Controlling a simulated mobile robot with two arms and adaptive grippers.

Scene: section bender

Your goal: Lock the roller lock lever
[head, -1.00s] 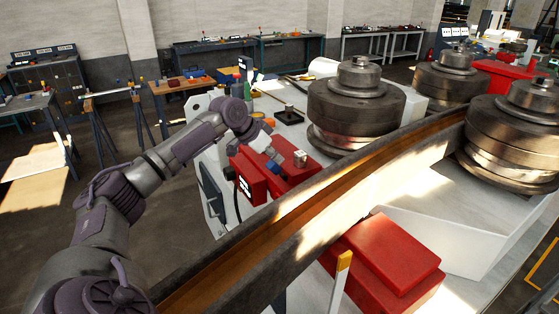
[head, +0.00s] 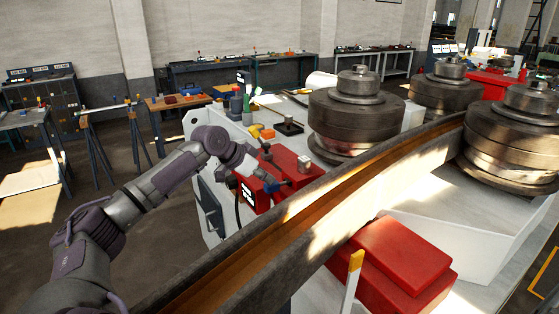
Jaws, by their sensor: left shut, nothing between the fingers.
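My left arm reaches in from the left to the far side of the section bender. Its gripper (head: 268,181) is shut and empty, pointing down and right over the red block (head: 288,163) behind the curved steel beam. Small blue parts show at the fingertips. A small dark handle-like part sticks up just behind the gripper; I cannot tell whether it is the roller lock lever, or whether the gripper touches anything. My right gripper is not in view.
The steel beam (head: 330,205) runs diagonally between the large rollers (head: 358,115). A second red block (head: 405,255) lies in front of it. A metal nut-like piece (head: 304,164) sits on the far red block. Workbenches stand behind, apart from the machine.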

